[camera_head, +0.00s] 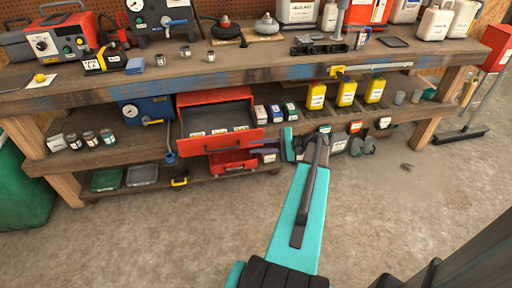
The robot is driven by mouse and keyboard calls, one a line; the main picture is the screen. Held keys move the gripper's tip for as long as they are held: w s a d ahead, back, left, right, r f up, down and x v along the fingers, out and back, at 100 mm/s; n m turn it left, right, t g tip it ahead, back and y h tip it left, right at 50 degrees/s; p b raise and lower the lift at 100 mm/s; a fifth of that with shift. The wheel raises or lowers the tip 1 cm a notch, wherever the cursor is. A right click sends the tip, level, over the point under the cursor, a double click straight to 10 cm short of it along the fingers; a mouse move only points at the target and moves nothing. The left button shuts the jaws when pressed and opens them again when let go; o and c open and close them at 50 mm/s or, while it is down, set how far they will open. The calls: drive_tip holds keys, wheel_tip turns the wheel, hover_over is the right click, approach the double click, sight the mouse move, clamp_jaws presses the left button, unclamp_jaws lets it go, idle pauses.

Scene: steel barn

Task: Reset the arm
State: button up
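My teal and dark grey arm rises from the bottom middle of the view toward the lower shelf of the workbench. My gripper (264,147) is at its far end, turned to the left, in front of the right end of the red toolbox. Its two dark fingers look apart, with nothing visible between them. The gripper is small here and partly blends with the shelf goods behind it.
The wooden workbench (245,75) spans the view, with tools and containers on top. The red toolbox (215,95) stands open on the lower shelf. Yellow bottles (346,92) stand right of the arm. A green bin (22,190) is at left. The concrete floor (150,235) in front is mostly clear.

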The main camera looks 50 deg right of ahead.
drive_tip(key=shift+s+d, duration=0.25)
drive_tip(key=shift+s, duration=0.1)
idle(0.3)
